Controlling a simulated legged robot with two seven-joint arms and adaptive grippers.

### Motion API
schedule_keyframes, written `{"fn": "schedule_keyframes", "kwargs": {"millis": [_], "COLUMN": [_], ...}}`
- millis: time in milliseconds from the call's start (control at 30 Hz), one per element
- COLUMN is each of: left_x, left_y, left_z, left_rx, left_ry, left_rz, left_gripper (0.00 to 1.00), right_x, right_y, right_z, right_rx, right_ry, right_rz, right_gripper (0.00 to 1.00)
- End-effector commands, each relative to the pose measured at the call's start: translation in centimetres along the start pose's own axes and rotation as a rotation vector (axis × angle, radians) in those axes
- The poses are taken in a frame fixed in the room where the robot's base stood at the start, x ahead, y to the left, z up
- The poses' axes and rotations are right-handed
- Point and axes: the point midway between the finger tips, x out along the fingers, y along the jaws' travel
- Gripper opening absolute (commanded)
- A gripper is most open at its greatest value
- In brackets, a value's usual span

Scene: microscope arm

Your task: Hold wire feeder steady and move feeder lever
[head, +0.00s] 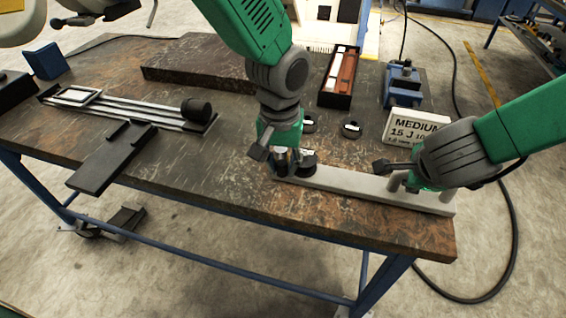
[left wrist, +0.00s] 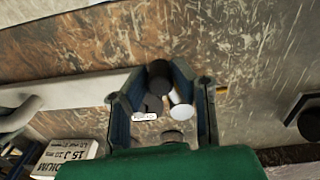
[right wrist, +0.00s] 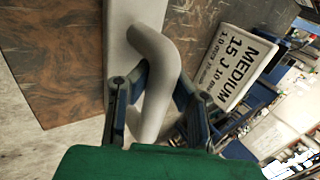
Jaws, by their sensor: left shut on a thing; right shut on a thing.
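The wire feeder (head: 345,185), a long light grey bar, lies along the front right edge of the table. My left gripper (head: 284,164) is at the bar's left end, shut around a small part there. In the left wrist view a black cylinder (left wrist: 159,77) and a silver-white cylinder (left wrist: 180,110) show between its fingers. My right gripper (head: 398,176) is at the bar's right end. In the right wrist view it is shut on a grey bent handle (right wrist: 157,60) that rises from the bar. I cannot tell which gripped part is the lever.
A white sign reading MEDIUM 15 J (head: 415,126) stands close behind the right gripper. A blue device (head: 402,85) and a long box (head: 338,82) are further back. A black and silver slide frame (head: 150,115) lies on the left. The table (head: 225,170) is bare left of the feeder.

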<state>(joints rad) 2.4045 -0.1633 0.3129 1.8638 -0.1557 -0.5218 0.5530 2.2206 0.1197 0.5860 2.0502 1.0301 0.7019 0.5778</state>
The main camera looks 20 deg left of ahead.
Motion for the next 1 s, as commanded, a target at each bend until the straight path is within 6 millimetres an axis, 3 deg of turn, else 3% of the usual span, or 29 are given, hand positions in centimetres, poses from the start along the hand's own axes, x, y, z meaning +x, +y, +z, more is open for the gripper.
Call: {"fn": "schedule_keyframes", "kwargs": {"millis": [367, 1000], "left_x": [0.0, 0.0], "left_y": [-0.7, -2.6], "left_z": [0.1, -0.1], "left_rx": [0.107, 0.45], "left_ry": [-0.001, 0.0], "left_rz": [0.0, 0.002], "left_gripper": [0.0, 0.0], "right_x": [0.0, 0.0], "right_y": [-0.2, -0.1], "right_z": [-0.1, -0.1], "right_rx": [0.002, 0.0], "right_ry": [0.003, 0.002], "right_rz": [-0.003, -0.003], "right_gripper": [0.0, 0.0]}}
